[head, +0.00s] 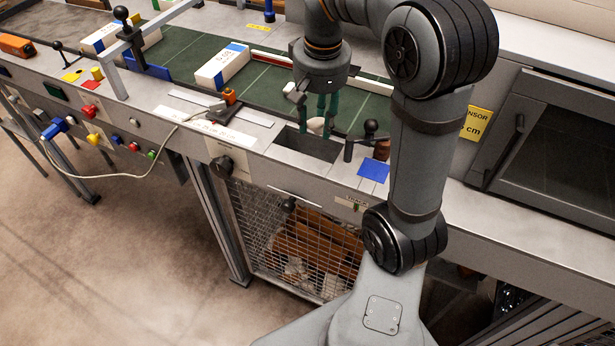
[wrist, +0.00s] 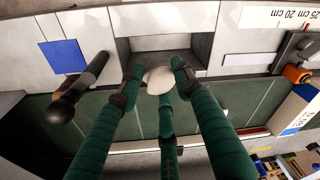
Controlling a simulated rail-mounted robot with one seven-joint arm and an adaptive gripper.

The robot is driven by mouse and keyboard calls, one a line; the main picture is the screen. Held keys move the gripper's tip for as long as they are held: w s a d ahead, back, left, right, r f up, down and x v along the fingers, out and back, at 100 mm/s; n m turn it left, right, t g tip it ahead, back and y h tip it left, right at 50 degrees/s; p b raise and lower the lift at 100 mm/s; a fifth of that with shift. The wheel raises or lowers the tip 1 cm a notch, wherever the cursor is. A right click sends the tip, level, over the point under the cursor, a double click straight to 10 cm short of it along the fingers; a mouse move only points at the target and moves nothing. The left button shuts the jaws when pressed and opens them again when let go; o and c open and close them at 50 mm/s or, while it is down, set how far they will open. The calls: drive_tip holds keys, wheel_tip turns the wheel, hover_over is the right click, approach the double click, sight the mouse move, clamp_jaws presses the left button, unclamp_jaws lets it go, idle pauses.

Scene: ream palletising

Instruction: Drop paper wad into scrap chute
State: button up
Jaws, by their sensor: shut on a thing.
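My gripper (head: 322,118) has green fingers and points down at the far side of the scrap chute. It is shut on the paper wad, a small white lump (head: 315,125), which also shows between the fingertips in the wrist view (wrist: 159,79). The scrap chute (head: 303,146) is a dark rectangular opening in the grey bench top. In the wrist view the chute (wrist: 160,43) lies just beyond the wad, toward the top of the picture. The exact height of the wad above the bench is hard to tell.
A black-knobbed lever (head: 370,130) and a blue pad (head: 374,170) stand right of the chute. A wrapped ream (head: 223,66) lies on the green belt (head: 262,84) at the left. A wire cage (head: 300,245) with crumpled paper is below the bench.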

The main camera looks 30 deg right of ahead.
drive_tip(key=o, duration=0.7)
drive_tip(key=shift+o, duration=0.6)
wheel_tip(320, 180, up, 12)
drive_tip(key=s, duration=0.1)
drive_tip(key=shift+s+a, duration=0.2)
drive_tip(key=shift+f, duration=0.1)
drive_tip(key=f, duration=0.7)
drive_tip(key=w+f, duration=0.1)
drive_tip(key=f, duration=0.3)
drive_tip(key=shift+w+d+f, duration=0.1)
drive_tip(key=shift+d+f, duration=0.05)
wheel_tip(320, 180, up, 3)
drive_tip(key=p, duration=0.3)
drive_tip(key=shift+w, duration=0.15)
drive_tip(key=shift+r+p, duration=0.7)
drive_tip(key=shift+p, duration=0.05)
